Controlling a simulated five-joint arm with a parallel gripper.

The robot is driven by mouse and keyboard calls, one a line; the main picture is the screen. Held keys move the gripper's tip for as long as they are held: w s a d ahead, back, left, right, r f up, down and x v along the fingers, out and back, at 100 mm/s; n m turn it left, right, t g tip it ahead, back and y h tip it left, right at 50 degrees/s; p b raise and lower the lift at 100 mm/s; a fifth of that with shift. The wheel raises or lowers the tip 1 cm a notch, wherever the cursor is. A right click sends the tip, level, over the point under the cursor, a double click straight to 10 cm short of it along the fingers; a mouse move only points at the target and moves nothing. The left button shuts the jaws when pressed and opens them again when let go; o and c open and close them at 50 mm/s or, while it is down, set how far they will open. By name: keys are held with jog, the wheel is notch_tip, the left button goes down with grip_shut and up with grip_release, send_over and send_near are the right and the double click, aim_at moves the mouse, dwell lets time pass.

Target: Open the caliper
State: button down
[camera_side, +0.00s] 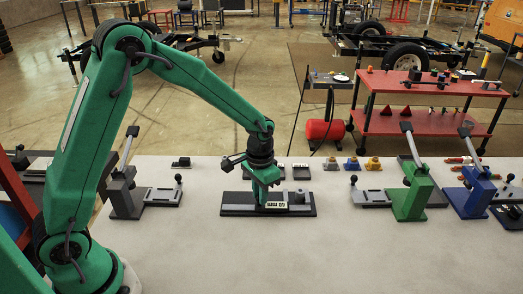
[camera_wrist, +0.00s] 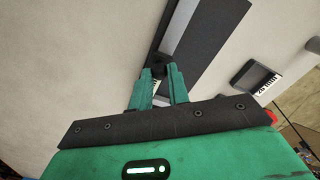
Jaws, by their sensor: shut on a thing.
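The caliper (camera_side: 238,199) lies on a dark base plate in the middle of the pale bench. It has a long grey bar, a raised grey block (camera_side: 299,198) at its right end and a white label (camera_side: 276,205) that seems to read "60 mm". My gripper (camera_side: 262,203) points down over the middle of the caliper. In the wrist view, my gripper's green fingers (camera_wrist: 161,82) are shut on a small dark knob (camera_wrist: 160,68) of the caliper. The fingers hide the lower part of the knob and some of the bar.
A grey lever stand (camera_side: 123,193) is to the left; a green one (camera_side: 411,195) and a blue one (camera_side: 474,192) are to the right. Small brass-coloured pieces (camera_side: 372,163) sit behind. The bench front is clear.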

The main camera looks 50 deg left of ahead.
jog(key=shift+s+a, duration=0.2)
jog(key=shift+a, duration=0.05)
jog(key=c, duration=1.3)
grip_release()
jog(key=shift+c, duration=0.2)
jog(key=shift+r, duration=0.1)
notch_tip(320, 180, up, 7)
jog(key=shift+f, duration=0.1)
jog(key=shift+r, duration=0.45)
jog(key=shift+r, duration=0.1)
